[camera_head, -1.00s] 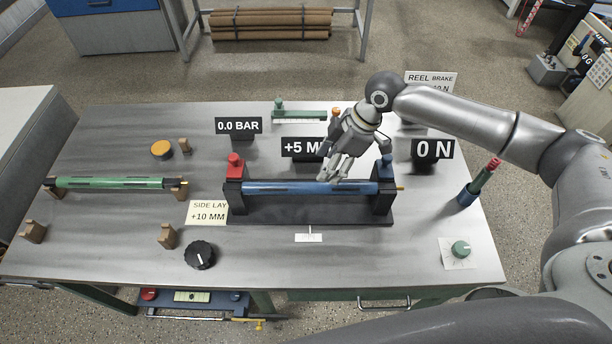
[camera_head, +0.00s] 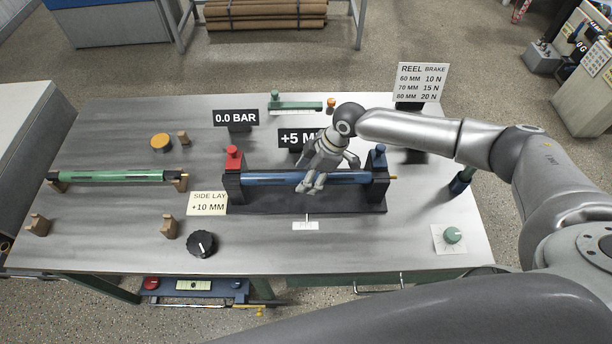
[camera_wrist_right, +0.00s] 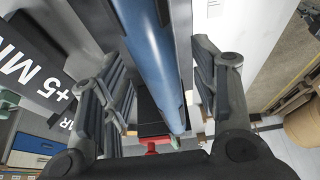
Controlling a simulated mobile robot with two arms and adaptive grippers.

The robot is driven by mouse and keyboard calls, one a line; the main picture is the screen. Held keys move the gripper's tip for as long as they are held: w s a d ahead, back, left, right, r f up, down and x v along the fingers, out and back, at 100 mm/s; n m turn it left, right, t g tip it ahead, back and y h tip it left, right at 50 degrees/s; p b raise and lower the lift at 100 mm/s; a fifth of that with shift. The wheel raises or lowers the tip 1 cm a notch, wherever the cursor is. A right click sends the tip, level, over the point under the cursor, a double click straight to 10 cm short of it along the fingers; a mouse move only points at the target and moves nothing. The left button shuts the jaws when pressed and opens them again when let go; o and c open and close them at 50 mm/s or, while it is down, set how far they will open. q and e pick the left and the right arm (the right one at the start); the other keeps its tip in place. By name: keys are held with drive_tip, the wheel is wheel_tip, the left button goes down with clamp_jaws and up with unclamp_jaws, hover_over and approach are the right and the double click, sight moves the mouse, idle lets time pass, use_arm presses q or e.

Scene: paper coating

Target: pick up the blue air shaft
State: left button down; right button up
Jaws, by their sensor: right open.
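The blue air shaft (camera_head: 270,178) lies level across the black stand (camera_head: 262,202), between a post with a red knob (camera_head: 233,158) on the left and one with a blue knob (camera_head: 376,157) on the right. My right gripper (camera_head: 311,184) is over the middle of the shaft, pointing down. In the right wrist view the shaft (camera_wrist_right: 150,55) runs between the two spread fingers (camera_wrist_right: 165,105), with a gap visible on each side. The gripper is open and holds nothing. My left gripper is not in view.
A green shaft (camera_head: 110,176) rests on wooden supports at the left. A "+5 M" sign (camera_head: 297,138) stands close behind the gripper, and a "0.0 BAR" sign (camera_head: 236,118) is farther left. A black dial (camera_head: 201,244) and a green knob (camera_head: 452,235) are near the front edge.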

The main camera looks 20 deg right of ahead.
drive_tip(key=c, duration=0.3)
clamp_jaws()
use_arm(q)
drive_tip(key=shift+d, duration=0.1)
use_arm(e)
drive_tip(key=shift+w+r, duration=0.1)
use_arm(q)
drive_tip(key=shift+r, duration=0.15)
use_arm(e)
drive_tip(key=shift+r, duration=0.15)
